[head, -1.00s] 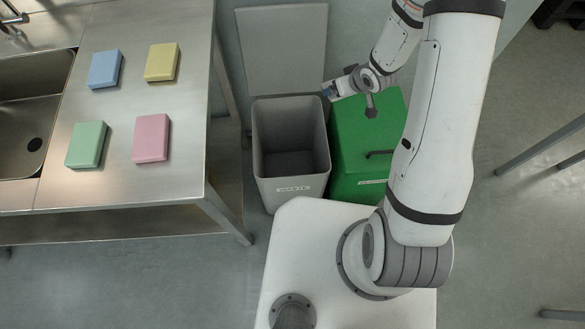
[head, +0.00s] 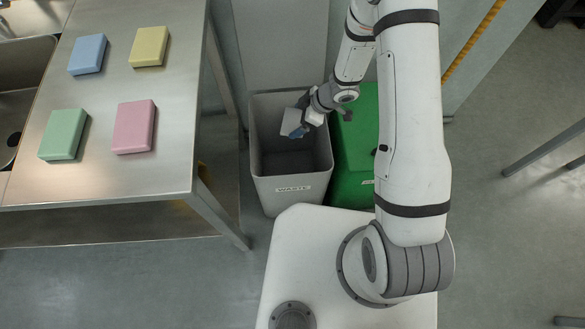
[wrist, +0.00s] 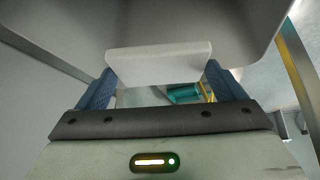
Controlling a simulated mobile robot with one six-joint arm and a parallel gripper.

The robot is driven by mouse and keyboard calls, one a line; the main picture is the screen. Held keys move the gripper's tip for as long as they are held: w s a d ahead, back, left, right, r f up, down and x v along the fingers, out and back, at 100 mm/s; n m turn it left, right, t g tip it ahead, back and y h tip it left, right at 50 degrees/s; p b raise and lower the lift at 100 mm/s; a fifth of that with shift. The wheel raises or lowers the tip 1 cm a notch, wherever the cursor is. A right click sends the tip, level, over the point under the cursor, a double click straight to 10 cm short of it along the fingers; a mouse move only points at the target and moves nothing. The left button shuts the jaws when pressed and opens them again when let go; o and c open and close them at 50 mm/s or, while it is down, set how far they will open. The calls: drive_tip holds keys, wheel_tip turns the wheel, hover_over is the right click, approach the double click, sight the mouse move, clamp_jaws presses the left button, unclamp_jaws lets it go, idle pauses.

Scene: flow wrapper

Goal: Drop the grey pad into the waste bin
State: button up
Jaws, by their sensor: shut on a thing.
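The grey pad (head: 294,121) is pale and held by my gripper (head: 298,128) over the open top of the waste bin in the head view. In the wrist view the pad (wrist: 160,63) sits between the two blue fingers of my gripper (wrist: 158,80), which are shut on its sides. The waste bin (head: 291,188) is a grey, open-topped box with a "WASTE" label on its front. Its raised lid (head: 280,45) stands behind it. The inside of the bin shows below and left of the pad; the part under the gripper is hidden.
A green bin (head: 352,160) stands right beside the waste bin, partly behind my arm. A steel table (head: 95,185) at the left holds blue (head: 88,54), yellow (head: 149,46), green (head: 63,134) and pink (head: 134,127) pads. Open floor lies to the right.

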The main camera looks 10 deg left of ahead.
sight(299, 125)
wheel_tip(299, 125, down, 4)
drive_tip(key=b, duration=0.4)
drive_tip(key=o, duration=0.7)
drive_tip(key=shift+r, duration=0.1)
drive_tip(key=p+v, duration=0.3)
drive_tip(key=v, duration=0.4)
drive_tip(key=shift+d+r, duration=0.2)
